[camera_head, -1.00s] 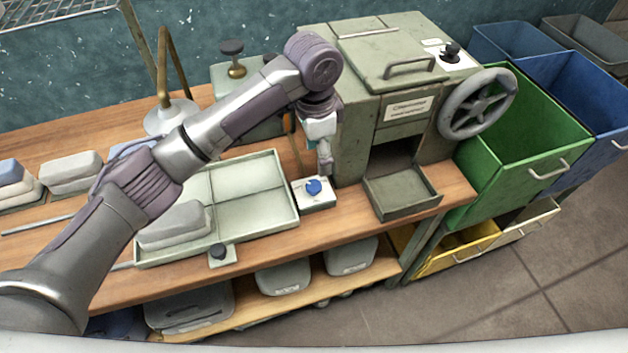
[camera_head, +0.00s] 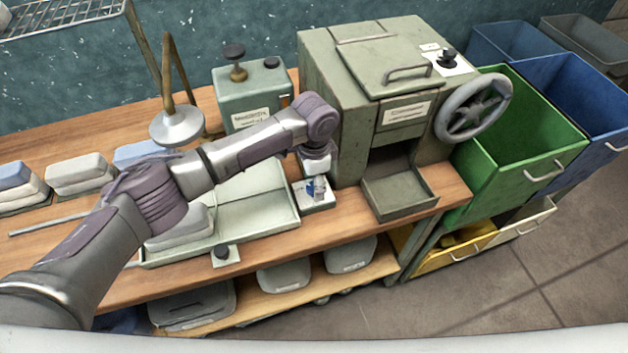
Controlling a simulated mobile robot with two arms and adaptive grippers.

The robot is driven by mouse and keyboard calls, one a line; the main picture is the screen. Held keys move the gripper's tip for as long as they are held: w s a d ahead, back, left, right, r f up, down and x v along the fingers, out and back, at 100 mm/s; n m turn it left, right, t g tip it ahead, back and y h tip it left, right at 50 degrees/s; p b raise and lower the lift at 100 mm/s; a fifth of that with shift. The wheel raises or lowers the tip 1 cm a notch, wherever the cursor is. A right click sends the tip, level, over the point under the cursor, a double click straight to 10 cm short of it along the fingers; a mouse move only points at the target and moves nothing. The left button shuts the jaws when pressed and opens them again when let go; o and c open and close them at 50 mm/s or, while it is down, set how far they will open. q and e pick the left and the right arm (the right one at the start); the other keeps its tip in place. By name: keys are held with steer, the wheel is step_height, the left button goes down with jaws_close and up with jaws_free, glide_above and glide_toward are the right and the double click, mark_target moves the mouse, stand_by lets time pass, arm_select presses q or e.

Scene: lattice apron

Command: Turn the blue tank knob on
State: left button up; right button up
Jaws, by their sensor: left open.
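The blue knob (camera_head: 309,188) sits on a small white base (camera_head: 316,204) on the wooden bench, between the pale green tray and the grey-green machine. My left gripper (camera_head: 318,190) points down right at the knob, in front of part of it. Its jaws are open, and I cannot tell whether they touch the knob. The knob is partly hidden by the fingers. My right gripper does not show.
The pale green tray (camera_head: 262,215) lies left of the knob. The machine (camera_head: 345,130) with its handwheel (camera_head: 474,106) and open drawer (camera_head: 400,204) stands to the right. A green tank (camera_head: 240,97) and a lamp (camera_head: 177,126) are behind. Bins (camera_head: 520,140) stand at far right.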

arm_select(q)
steer(key=shift+f, duration=0.55)
steer(key=c, duration=1.1)
steer(key=shift+c, duration=0.2)
